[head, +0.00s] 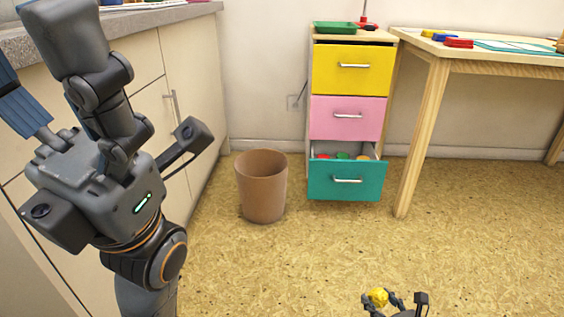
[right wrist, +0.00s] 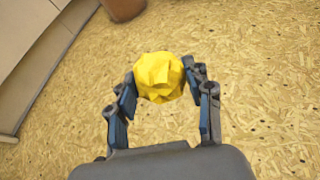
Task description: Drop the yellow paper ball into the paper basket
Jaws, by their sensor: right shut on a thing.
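The yellow paper ball (head: 377,297) is a crumpled ball near the bottom edge of the head view. It also shows in the right wrist view (right wrist: 159,78). My right gripper (head: 381,300) is shut on it, with a finger on either side. The brown paper basket (head: 262,187) stands on the floor beyond and left of the ball. Its lower part shows at the top of the right wrist view (right wrist: 124,9). My left gripper (head: 17,97) is partly cut off at the left edge, its blue-padded fingers not fully visible.
A drawer cabinet (head: 352,120) stands right of the basket, its teal bottom drawer (head: 346,181) open with small items inside. A wooden table (head: 425,135) stands further right. Cream cupboards (head: 185,90) line the left. The floor (head: 300,260) between the ball and basket is clear.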

